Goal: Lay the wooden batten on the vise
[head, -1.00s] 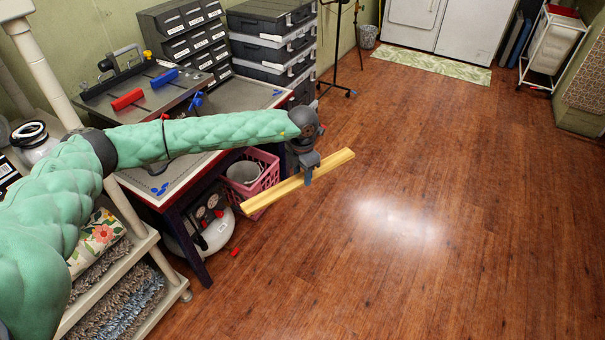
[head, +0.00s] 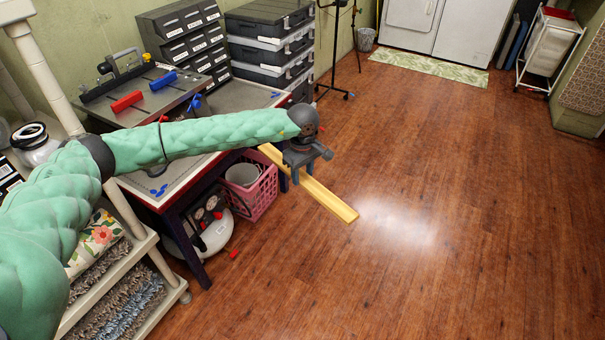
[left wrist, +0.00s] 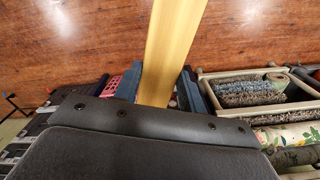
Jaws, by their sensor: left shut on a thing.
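The wooden batten (head: 334,202) is a long, pale yellow strip. My left gripper (head: 302,172) is shut on it and holds it in the air, to the right of the workbench. In the head view the batten slants from the bench side down to the lower right; its far part is partly behind the gripper. In the left wrist view the batten (left wrist: 172,45) runs up from between the fingers (left wrist: 165,92) to the top edge. A black metal fixture (head: 118,74) stands at the back of the bench; I cannot tell surely whether it is the vise. My right gripper is not in view.
The workbench (head: 245,95) carries red and blue clamp-like pieces. Drawer units and stacked black cases (head: 270,50) stand behind it. A pink basket (head: 262,195) is beneath its right side. A shelf with rugs (head: 105,285) is at lower left. The wooden floor to the right is clear.

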